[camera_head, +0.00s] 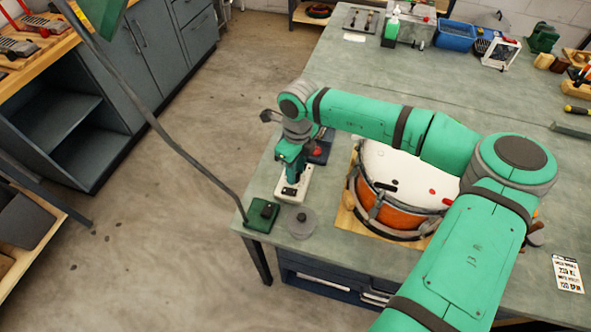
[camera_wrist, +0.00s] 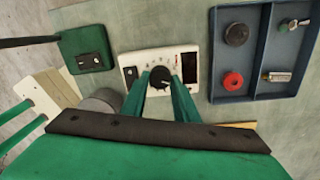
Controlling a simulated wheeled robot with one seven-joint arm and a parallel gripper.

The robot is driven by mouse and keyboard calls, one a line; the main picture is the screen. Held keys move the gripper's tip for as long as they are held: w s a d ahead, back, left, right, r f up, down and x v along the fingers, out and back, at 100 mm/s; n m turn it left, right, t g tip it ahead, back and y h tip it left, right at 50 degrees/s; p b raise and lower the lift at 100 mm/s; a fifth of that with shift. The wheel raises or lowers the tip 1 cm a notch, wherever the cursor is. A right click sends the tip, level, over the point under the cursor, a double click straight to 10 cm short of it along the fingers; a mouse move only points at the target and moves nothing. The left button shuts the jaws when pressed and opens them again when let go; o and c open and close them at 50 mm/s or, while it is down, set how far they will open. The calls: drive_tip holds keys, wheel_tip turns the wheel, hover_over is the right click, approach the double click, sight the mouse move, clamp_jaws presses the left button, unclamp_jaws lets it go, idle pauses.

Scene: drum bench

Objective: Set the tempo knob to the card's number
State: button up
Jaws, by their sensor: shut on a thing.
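The tempo knob (camera_wrist: 159,77) is black and round. It sits on a white box with a printed dial face (camera_wrist: 186,59), which also shows in the head view (camera_head: 291,192) near the bench's left edge. My gripper (camera_wrist: 160,84) reaches down over the box, and its green fingers are shut on the knob, one on each side. In the head view my gripper (camera_head: 291,176) hides the knob. The card (camera_head: 568,274) lies at the bench's right front, with black print too small to read surely. The dial marks are blurred.
An orange drum (camera_head: 385,203) with a white head stands right of the box, partly under my arm. A green base with a black switch (camera_head: 264,214) is left of the box. A blue tray (camera_wrist: 249,97) holds small parts to its right.

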sight(297, 173)
drive_tip(key=shift+d, duration=0.1)
drive_tip(key=o, duration=0.8)
drive_tip(key=r, duration=1)
drive_tip(key=shift+w+d+r, duration=0.1)
drive_tip(key=shift+w+r, duration=0.1)
drive_tip(key=shift+r, duration=0.2)
